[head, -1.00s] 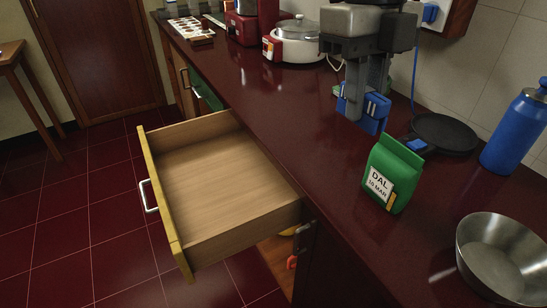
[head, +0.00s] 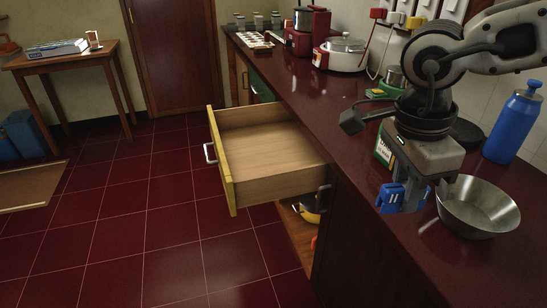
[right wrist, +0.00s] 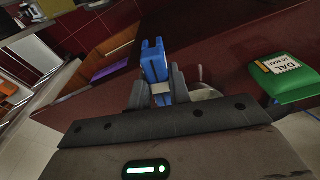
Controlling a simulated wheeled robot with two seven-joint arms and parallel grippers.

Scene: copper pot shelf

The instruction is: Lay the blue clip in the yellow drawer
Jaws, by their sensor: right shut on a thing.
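The blue clip (head: 390,198) is held between the fingers of my right gripper (head: 408,198), above the front edge of the counter. The clip also shows in the right wrist view (right wrist: 153,58), gripped by both fingers and sticking out beyond them. The yellow drawer (head: 221,160) is pulled open below the counter, to the left of the gripper. Its wooden inside looks empty. The clip is apart from the drawer, higher and to its right. My left gripper is not in view.
A green DAL packet (right wrist: 285,78) stands on the counter, partly hidden behind my right arm in the head view. A metal bowl (head: 478,207) and a blue bottle (head: 514,125) are right of the gripper. A white cooker (head: 346,55) stands farther back.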

